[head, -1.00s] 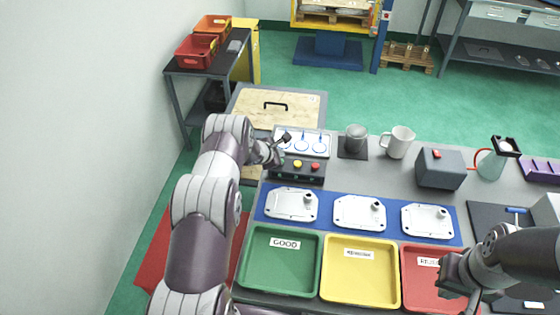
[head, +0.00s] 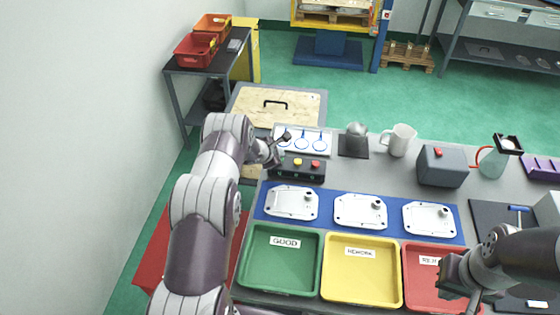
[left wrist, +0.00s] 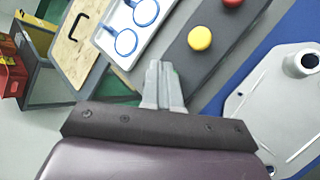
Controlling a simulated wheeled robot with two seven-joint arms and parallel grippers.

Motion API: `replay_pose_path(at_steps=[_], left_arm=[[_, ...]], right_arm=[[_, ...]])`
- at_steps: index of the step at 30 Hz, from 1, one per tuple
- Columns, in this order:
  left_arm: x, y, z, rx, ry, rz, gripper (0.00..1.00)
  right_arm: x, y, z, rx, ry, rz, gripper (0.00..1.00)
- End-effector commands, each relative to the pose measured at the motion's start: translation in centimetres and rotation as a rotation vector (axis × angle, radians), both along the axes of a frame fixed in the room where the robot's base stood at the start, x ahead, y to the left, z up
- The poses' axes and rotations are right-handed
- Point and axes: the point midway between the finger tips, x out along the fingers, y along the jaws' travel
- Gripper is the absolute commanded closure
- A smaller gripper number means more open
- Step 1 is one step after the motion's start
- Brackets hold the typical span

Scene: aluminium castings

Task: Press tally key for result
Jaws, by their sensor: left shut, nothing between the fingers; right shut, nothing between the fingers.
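A dark key box (head: 305,174) stands behind the blue mat, with a yellow key (head: 297,161) and a red key (head: 315,163) on top. The left wrist view shows the yellow key (left wrist: 200,38) and the red key (left wrist: 232,2) as well. My left gripper (head: 279,159) is at the box's left end. In the left wrist view its fingers (left wrist: 161,66) are together and empty, over or in front of that end; a little green shows behind them. Whether they touch the box I cannot tell. My right gripper (head: 462,288) is shut near the red tray, at lower right.
A white panel with blue rings (head: 316,147) is behind the box. Metal castings (head: 360,211) lie on the blue mat (head: 327,228). Green (head: 250,284), yellow (head: 332,294) and red (head: 413,296) trays are in front. A mug (head: 399,141) and a grey box (head: 440,172) stand to the right.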

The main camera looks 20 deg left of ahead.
Motion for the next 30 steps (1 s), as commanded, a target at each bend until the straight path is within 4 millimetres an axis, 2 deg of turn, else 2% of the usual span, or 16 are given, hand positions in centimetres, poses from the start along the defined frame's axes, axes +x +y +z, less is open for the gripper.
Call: replay_pose_path(at_steps=[30], left_arm=[[0.0, 0.0, -0.57, -0.001, 0.0, 0.001, 1.0]], right_arm=[[0.0, 0.0, -0.87, 0.0, 0.0, 0.0, 1.0]])
